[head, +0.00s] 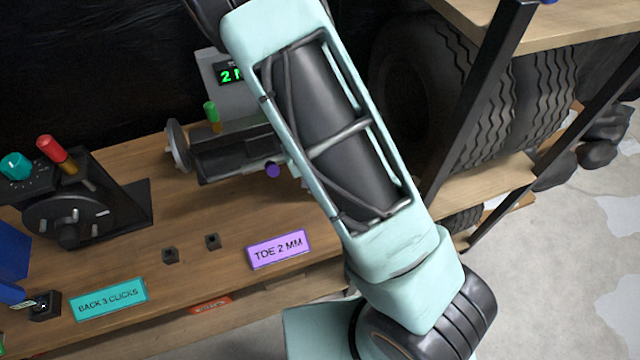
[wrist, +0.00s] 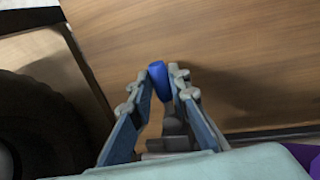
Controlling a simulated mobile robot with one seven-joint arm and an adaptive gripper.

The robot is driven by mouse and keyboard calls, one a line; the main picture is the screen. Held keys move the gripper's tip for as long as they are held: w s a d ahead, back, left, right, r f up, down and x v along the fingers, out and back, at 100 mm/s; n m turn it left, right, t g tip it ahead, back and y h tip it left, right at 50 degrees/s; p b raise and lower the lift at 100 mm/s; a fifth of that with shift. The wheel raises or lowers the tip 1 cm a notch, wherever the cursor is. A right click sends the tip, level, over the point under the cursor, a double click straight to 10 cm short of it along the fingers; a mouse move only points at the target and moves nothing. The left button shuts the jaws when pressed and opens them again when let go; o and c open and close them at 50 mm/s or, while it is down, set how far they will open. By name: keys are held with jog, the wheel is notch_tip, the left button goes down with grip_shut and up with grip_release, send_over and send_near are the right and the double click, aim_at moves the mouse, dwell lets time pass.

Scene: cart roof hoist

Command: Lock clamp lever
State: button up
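In the wrist view, a blue lever handle (wrist: 158,80) stands between the fingertips of my gripper (wrist: 161,77). Both fingers lie close against its sides with no clear gap, so the gripper appears shut on it. A small grey part (wrist: 174,128) below the handle shows between the fingers. I take the blue handle to be the clamp lever; the rest of the clamp is hidden by my fingers and wrist. In the head view my gripper is not seen, and my arm covers the middle of the picture.
On the wooden bench (head: 205,260) stand a dial unit (head: 68,215) with a red-knobbed lever, a fixture (head: 235,150) with green and purple knobs, and a lit display (head: 230,74). Tyres (head: 545,85) sit on a rack at right, with a dark post (head: 480,100) before them.

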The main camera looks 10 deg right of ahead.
jog(key=o, duration=0.4)
jog(key=shift+o, duration=0.2)
notch_tip(320, 180, up, 12)
jog(key=a, duration=0.2)
jog(key=shift+s+a, duration=0.2)
jog(key=shift+f, duration=0.1)
